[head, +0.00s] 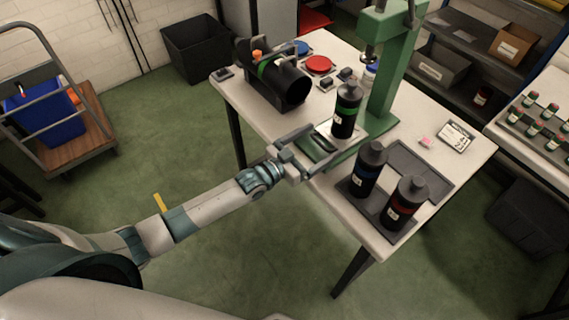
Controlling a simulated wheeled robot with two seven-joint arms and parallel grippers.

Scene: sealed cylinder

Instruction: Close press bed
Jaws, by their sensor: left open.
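The green press (391,75) stands on the white table (262,125), its ram hanging at the top. A black cylinder with a green band (346,108) stands upright on the pale press bed plate (325,130) at the foot of the press. The bed sticks out towards the table's front edge. My left gripper (311,151) reaches in from the left and is open at the front of the bed, its fingers on either side of the bed's dark front part. Whether it touches the bed is hard to tell. My right gripper is out of view.
A black open-ended holder (276,82) lies at the back left. Red (319,65) and blue discs are behind it. A small card (455,136) lies at right.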

